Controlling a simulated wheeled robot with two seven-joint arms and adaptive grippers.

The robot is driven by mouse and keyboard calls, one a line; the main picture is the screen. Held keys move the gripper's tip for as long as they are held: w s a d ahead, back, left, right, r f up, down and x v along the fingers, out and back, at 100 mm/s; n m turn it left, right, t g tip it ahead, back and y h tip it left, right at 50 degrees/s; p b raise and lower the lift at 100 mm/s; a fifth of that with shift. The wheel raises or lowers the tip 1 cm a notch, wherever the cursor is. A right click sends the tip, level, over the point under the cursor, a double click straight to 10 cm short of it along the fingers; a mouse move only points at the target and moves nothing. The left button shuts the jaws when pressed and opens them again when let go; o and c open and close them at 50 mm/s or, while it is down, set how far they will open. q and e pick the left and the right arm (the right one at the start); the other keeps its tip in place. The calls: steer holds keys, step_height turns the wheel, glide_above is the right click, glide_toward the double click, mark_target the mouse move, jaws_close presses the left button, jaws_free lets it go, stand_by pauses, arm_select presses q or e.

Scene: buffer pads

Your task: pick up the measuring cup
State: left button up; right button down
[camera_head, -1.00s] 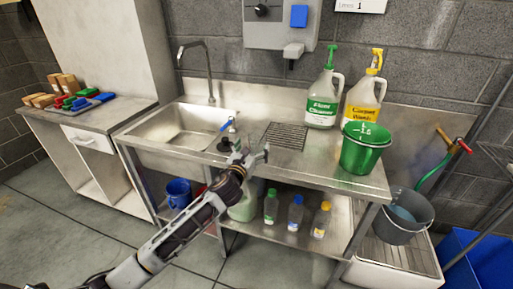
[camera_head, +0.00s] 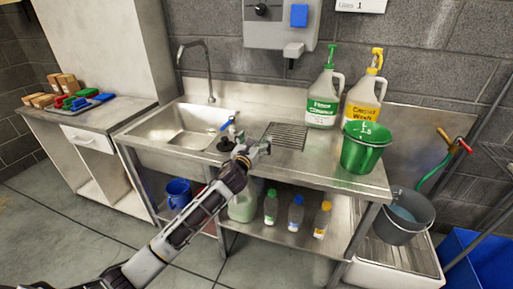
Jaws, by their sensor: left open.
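My left gripper (camera_head: 257,149) is open at the front edge of the steel sink counter (camera_head: 315,168), just right of the sink. I cannot clearly make out a measuring cup. Close behind the gripper stands a small pale upright item with a blue part (camera_head: 228,124) at its top, beside a dark object. The gripper and wrist partly cover this spot, and I cannot tell whether they touch anything. My right gripper is not in view.
A drain grate (camera_head: 286,136) lies right of the gripper. A green bucket (camera_head: 362,150), a floor cleaner jug (camera_head: 322,100) and a carpet wash jug (camera_head: 365,98) stand on the counter's right. Bottles (camera_head: 295,213) stand on the lower shelf. The faucet (camera_head: 209,75) rises behind the sink.

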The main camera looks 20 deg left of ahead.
arm_select(q)
steer(key=shift+w, duration=0.7)
steer(key=c, duration=1.1)
